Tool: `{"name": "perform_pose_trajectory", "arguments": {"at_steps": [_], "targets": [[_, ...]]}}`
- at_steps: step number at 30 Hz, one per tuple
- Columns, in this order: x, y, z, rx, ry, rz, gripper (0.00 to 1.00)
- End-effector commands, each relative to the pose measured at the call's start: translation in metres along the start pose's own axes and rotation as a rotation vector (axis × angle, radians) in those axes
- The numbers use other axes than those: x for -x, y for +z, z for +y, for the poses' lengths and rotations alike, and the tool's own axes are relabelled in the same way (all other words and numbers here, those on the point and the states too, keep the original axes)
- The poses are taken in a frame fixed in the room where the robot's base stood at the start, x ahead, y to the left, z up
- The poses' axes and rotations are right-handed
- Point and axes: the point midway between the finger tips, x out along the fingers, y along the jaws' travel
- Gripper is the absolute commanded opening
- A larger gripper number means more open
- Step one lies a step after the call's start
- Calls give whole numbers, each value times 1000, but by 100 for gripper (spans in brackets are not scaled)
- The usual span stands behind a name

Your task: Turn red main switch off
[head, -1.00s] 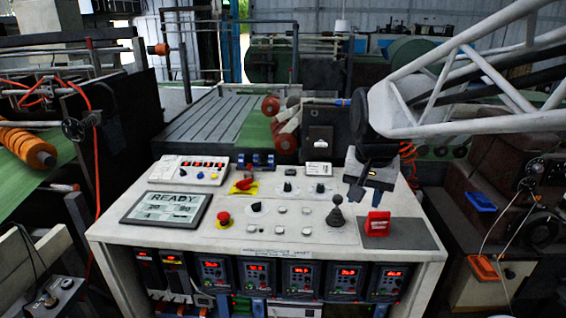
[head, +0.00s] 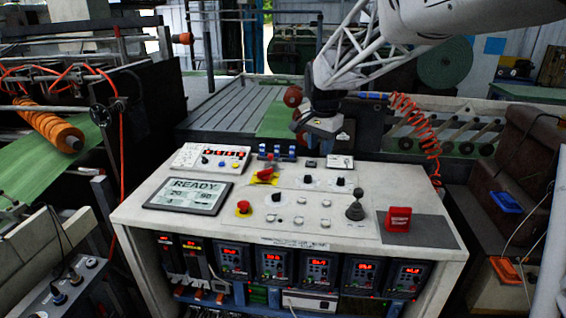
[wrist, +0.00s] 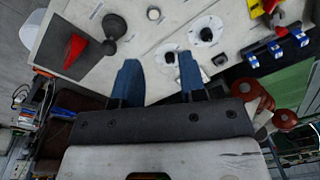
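The red main switch (head: 266,174) appears to be the red handle on a yellow plate, at the back left of the control panel (head: 150,218). It is partly cut off at the top right of the wrist view (wrist: 271,8). Its exact setting is too small to read. My gripper (head: 322,146) is over the panel's back edge, to the right of the switch and apart from it. In the wrist view my gripper's two blue fingers (wrist: 160,78) stand apart with nothing between them.
A red emergency button (head: 243,207), black knobs, a joystick (head: 354,207) and a red block (head: 398,219) rise from the panel. Blue switches (head: 277,153) stand close behind the main switch. A display (head: 188,194) lies at the left.

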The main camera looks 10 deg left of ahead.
Motion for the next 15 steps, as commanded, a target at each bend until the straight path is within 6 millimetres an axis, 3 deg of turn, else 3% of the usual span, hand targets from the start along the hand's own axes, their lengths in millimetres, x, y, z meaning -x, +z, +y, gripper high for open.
{"name": "perform_pose_trajectory", "arguments": {"at_steps": [15], "targets": [[-61, -34, -131, -136, 30, -32, 38]]}}
